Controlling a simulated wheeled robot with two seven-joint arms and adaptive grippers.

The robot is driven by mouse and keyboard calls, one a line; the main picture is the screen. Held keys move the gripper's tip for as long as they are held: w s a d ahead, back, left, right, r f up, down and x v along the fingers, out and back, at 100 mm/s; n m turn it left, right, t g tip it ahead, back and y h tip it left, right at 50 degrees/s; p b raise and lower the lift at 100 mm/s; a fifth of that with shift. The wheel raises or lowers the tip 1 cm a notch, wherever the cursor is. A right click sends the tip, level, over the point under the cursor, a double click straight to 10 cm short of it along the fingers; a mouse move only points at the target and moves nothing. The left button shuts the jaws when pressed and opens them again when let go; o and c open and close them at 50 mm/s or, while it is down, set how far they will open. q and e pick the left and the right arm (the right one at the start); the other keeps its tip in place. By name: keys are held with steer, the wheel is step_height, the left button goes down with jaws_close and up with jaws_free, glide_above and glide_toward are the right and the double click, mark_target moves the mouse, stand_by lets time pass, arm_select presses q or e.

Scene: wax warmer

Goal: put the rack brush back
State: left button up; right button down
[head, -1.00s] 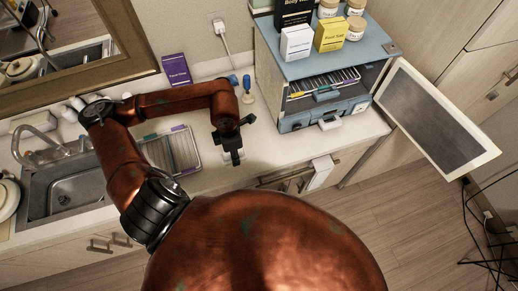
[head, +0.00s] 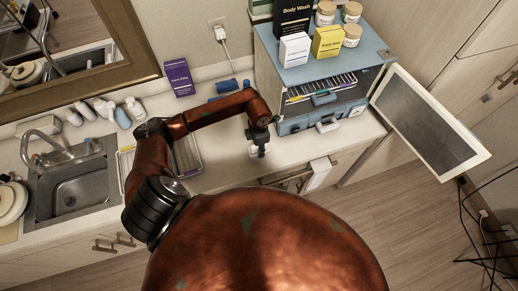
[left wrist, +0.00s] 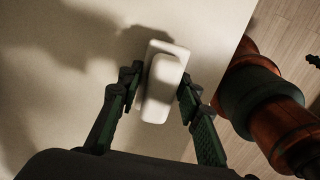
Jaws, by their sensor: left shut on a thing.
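My left gripper (head: 258,152) is over the counter, left of and in front of the open blue cabinet (head: 290,125). In the left wrist view, my left gripper (left wrist: 157,92) is shut on a white, rounded block with a wider base (left wrist: 162,85), which looks like the rack brush. A little of this white block (head: 254,151) shows beside the fingers in the head view. Its underside is hidden, so I cannot tell whether it touches the counter. My right gripper is not in view.
The cabinet door (head: 430,120) hangs open to the right. A wire rack (head: 320,88) with coloured items sits inside. Boxes and jars stand on top. A wire tray (head: 187,155) lies on the counter left of my gripper, near the sink (head: 80,190). A purple box (head: 178,77) stands by the wall.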

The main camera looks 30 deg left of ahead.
arm_select(q)
steer(key=shift+f, duration=0.75)
steer(key=shift+f, duration=0.1)
steer(key=o, duration=1)
